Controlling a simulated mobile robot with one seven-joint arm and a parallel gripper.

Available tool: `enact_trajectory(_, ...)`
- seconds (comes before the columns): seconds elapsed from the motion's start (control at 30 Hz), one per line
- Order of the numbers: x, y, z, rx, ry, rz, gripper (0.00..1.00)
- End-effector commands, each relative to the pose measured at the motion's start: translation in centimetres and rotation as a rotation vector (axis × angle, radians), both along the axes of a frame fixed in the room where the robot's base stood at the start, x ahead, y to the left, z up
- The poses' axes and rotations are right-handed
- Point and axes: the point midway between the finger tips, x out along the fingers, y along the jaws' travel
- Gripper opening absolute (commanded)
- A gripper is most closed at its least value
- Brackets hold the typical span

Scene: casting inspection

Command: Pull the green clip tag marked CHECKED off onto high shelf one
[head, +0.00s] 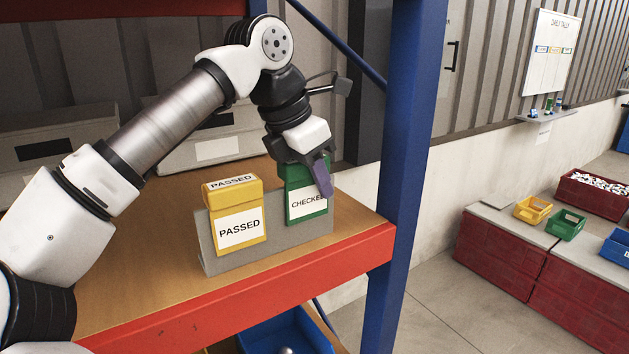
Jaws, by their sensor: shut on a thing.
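The green clip tag marked CHECKED (306,206) sits upright on the right end of a grey upright plate (225,260) on the wooden shelf (130,285). My gripper (318,178) is shut on the top of the green tag. One purple finger covers part of its upper right and the end of its label. The yellow clip tag marked PASSED (236,218) sits on the left part of the same plate, apart from my gripper. I cannot tell whether the green tag's lower edge still touches the plate.
A red beam (240,300) edges the shelf in front, and a blue post (405,150) stands close right of my gripper. Grey boxes (55,150) stand behind my arm. Bare shelf shows left of the plate. A blue bin (285,335) is below.

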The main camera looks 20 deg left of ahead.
Motion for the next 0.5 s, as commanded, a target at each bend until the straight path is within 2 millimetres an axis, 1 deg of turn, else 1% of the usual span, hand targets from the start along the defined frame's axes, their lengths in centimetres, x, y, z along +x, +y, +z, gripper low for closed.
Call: enact_trajectory(0.5, 0.0, 0.0, 2.1, 0.001, 0.001, 0.000, 0.03)
